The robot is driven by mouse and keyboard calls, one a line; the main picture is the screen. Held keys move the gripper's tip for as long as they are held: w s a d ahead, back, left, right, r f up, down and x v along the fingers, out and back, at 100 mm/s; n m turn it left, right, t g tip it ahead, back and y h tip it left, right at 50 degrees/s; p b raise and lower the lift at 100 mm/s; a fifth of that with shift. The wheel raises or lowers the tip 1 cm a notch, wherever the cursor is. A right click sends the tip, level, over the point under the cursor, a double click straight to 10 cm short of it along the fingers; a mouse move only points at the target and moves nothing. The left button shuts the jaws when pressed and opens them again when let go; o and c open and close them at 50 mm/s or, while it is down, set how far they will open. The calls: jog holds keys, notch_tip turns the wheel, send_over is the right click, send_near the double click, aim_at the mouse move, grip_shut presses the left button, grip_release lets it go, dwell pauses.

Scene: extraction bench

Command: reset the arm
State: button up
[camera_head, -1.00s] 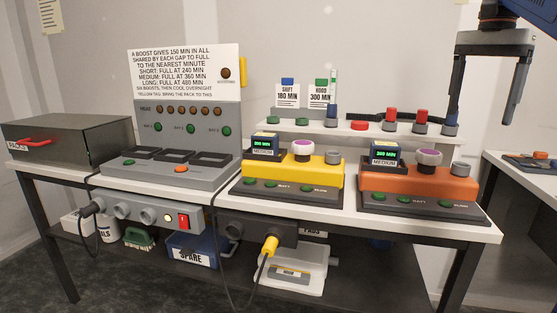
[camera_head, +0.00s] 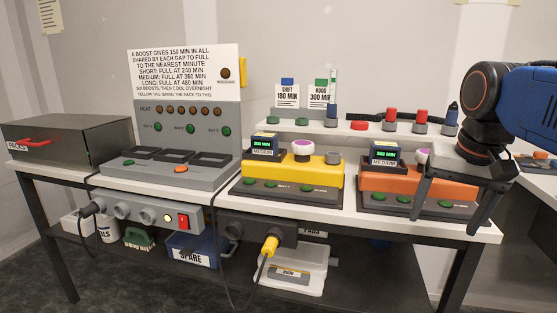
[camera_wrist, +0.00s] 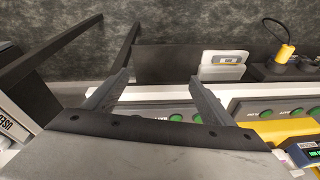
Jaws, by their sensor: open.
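My gripper (camera_head: 448,216) is at the right in the head view, pointing down in front of the orange unit (camera_head: 376,180). Its two fingers are spread apart with nothing between them. It hides the right part of the orange unit. In the wrist view my gripper (camera_wrist: 160,80) also shows open and empty, with its fingers over the front edge of the bench and the dark floor. My blue and black arm comes in from the right edge of the head view.
A yellow unit (camera_head: 326,178) stands left of the orange one. A grey charging panel (camera_head: 225,153) and a dark box (camera_head: 90,137) stand further left. A rear shelf (camera_head: 290,126) holds several small parts. Another table (camera_head: 500,160) is at the right. Floor is clear in front.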

jog(key=s+a+f+n, duration=0.1)
jog(key=s+f, duration=0.2)
jog(key=f, duration=0.3)
jog(key=s+a+f+n+t, duration=0.1)
jog(key=s+f+n, duration=0.1)
jog(key=f, duration=0.4)
jog(key=s+a+f+n+t, duration=0.1)
jog(key=s+a+f, duration=0.1)
jog(key=s+f, duration=0.2)
notch_tip(320, 180, down, 3)
jog(key=shift+n, duration=0.4)
jog(key=shift+r, duration=0.1)
jog(key=shift+c, duration=0.3)
